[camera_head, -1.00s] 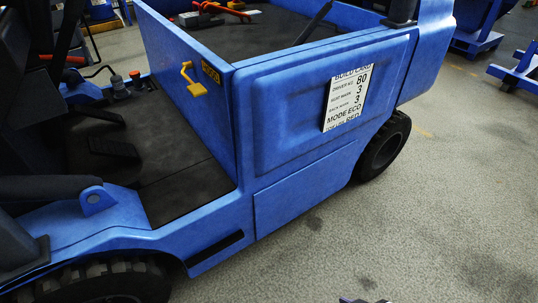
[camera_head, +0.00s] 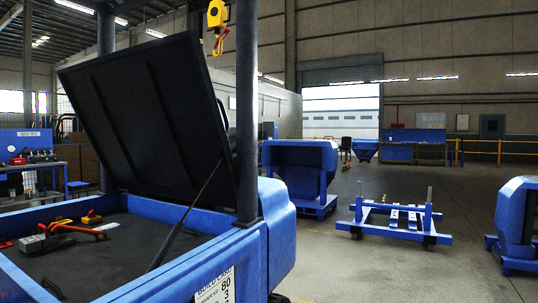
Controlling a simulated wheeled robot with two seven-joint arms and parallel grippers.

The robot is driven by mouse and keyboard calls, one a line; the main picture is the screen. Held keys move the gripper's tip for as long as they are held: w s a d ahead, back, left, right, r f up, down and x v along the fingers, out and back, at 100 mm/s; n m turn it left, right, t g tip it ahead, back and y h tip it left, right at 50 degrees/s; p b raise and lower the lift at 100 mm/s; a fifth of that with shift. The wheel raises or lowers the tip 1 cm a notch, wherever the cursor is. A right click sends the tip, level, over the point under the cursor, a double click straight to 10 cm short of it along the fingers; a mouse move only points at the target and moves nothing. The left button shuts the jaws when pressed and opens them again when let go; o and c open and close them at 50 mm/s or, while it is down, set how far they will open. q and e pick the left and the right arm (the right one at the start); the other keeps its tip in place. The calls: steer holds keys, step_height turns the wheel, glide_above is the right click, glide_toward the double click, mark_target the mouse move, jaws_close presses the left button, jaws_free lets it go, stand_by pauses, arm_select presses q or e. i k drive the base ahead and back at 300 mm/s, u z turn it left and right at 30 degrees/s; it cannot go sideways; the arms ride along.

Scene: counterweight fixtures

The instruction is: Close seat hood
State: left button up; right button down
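The seat hood (camera_head: 150,112) is a large black ribbed panel at the left of the head view. It stands raised and tilted above the open blue compartment of the vehicle. A thin dark strut (camera_head: 186,216) runs from the compartment up to the hood. The compartment's blue rim (camera_head: 150,284) is open at the top, and its dark floor (camera_head: 95,262) holds red-handled and yellow items. Neither of my grippers shows in this view.
Dark upright posts (camera_head: 246,110) stand beside the hood. A yellow hoist hook block (camera_head: 217,16) hangs above. A blue frame cart (camera_head: 392,218) and blue bodies (camera_head: 300,170) stand to the right. The floor between them is clear.

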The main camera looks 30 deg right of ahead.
mark_target(150, 112)
steer(key=z, duration=1.6)
steer(key=i, duration=6.75)
steer(key=u, duration=4.3)
steer(key=i, duration=0.55)
steer(key=u, duration=0.1)
